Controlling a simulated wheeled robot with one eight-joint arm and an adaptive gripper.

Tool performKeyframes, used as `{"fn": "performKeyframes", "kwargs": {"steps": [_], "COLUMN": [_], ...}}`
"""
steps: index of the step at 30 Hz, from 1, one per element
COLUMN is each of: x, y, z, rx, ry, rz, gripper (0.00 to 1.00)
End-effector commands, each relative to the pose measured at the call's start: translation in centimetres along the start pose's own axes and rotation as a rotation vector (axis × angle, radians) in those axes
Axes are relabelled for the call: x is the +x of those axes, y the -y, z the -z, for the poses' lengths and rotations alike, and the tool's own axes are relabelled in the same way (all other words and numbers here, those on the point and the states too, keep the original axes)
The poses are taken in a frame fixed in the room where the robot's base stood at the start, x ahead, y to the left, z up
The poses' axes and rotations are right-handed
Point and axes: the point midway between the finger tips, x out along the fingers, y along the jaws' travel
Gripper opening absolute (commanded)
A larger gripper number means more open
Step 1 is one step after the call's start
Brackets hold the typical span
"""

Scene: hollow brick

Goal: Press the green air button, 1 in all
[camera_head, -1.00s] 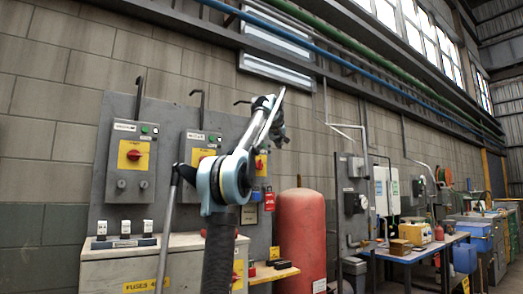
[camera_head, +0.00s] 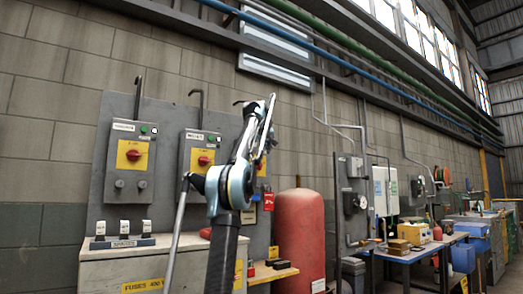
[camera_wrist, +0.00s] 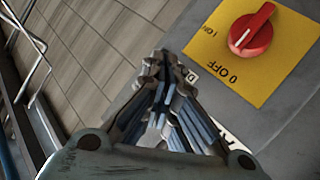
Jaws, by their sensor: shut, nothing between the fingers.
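Small green buttons sit at the top of the grey switch boxes on the wall panel: one on the left box (camera_head: 145,130) and one on the middle box (camera_head: 212,138). The box lettering is too small to read, so I cannot tell which is air. A further box at right is mostly hidden behind my arm. My gripper (camera_head: 265,118) is raised in front of it, near its top. In the wrist view my gripper (camera_wrist: 163,68) is shut and empty, its fingers covering part of a white label. No green button shows there.
A red rotary switch (camera_wrist: 250,32) on a yellow plate (camera_wrist: 290,62) lies right of my fingers. A red tank (camera_head: 300,228) stands right of the panel. A fuse cabinet (camera_head: 105,270) stands below it. Pipes (camera_wrist: 32,55) run at the wrist view's left.

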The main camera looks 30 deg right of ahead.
Motion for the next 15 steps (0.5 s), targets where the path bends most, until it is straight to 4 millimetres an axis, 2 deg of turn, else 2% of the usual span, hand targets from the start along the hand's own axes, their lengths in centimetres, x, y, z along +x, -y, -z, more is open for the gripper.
{"fn": "performKeyframes", "kwargs": {"steps": [5,15], "x": [0.68,0.80], "y": [0.48,0.55], "z": [0.46,0.53], "rx": [-0.002,0.000], "ry": [0.000,0.000], "rz": [0.000,-0.001], "gripper": [0.00,0.00]}}
